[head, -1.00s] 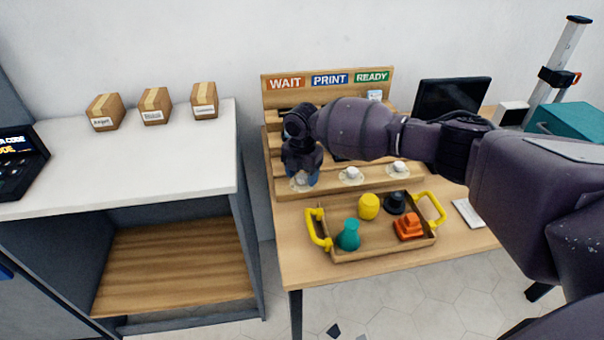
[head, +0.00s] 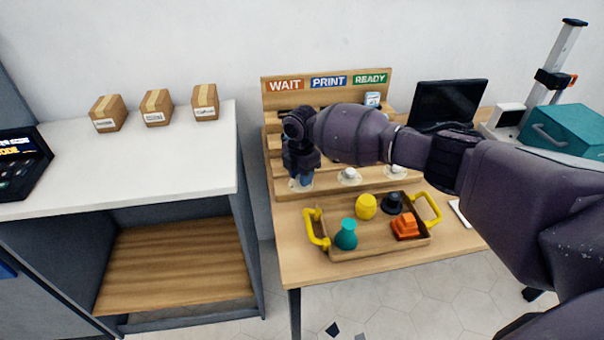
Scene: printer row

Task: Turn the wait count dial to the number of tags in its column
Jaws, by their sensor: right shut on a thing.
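The wooden rack (head: 268,100) stands at the back of the desk with WAIT (head: 285,85), PRINT (head: 328,81) and READY (head: 370,78) labels along its top. Dials on pale discs sit along its lower front. The wait dial's disc (head: 301,185) is at the left, mostly covered by my right gripper (head: 301,180), which points down and is shut on the dial. The print dial (head: 349,175) and the ready dial (head: 394,170) show to its right. A tag (head: 372,98) shows under READY. My right arm hides much of the rack, including most of the WAIT column. My left gripper is not in view.
A wooden tray (head: 375,247) with yellow handles holds a teal flask, a yellow piece, a black piece and an orange piece in front of the rack. A monitor (head: 447,103) stands right. Several boxes (head: 156,107) sit on the white counter (head: 150,170) at left.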

